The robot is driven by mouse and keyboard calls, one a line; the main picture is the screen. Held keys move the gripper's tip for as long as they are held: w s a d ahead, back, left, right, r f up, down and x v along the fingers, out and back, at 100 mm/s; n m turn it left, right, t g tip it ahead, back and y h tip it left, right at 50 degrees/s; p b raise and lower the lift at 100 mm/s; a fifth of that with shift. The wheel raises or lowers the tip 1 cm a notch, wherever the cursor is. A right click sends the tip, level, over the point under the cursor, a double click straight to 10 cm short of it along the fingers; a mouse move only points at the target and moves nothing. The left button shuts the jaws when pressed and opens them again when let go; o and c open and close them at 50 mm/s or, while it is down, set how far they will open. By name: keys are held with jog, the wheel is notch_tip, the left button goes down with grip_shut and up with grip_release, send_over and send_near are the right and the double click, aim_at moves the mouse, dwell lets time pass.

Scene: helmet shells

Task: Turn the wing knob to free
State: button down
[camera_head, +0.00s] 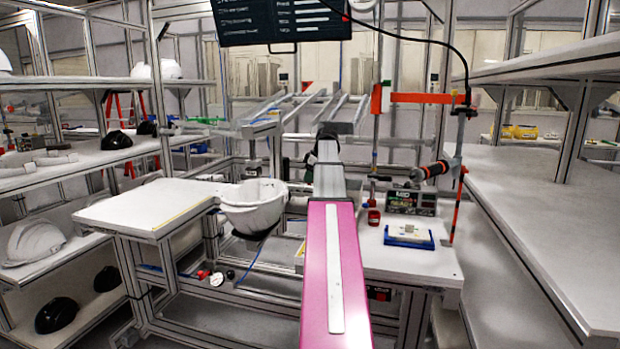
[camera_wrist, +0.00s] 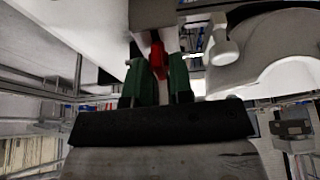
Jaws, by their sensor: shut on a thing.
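The wing knob (camera_wrist: 157,58) shows as a red piece in the wrist view, below a pale block-like part. My gripper (camera_wrist: 158,72) has green fingers on both sides of the red knob and is shut on it. The fingers hide part of the knob, so its turn angle cannot be read. In the head view my arm covers most of the gripper, and the knob there cannot be made out. A white helmet shell (camera_head: 254,206) sits at the end of the white table, left of my arm; a white curved shell (camera_wrist: 265,55) fills the right of the wrist view.
A white table top (camera_head: 150,205) lies left of the shell. A bench at right holds a blue tray (camera_head: 408,237), a small red object (camera_head: 374,217) and a labelled box (camera_head: 411,201). A screen (camera_head: 283,20) hangs above. Shelves with helmets stand at left, a long shelf at right.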

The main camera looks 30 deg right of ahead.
jog(key=c, duration=1)
grip_release()
jog(key=shift+c, duration=0.2)
jog(key=v, duration=1)
jog(key=shift+r, duration=0.4)
jog(key=shift+s, duration=0.15)
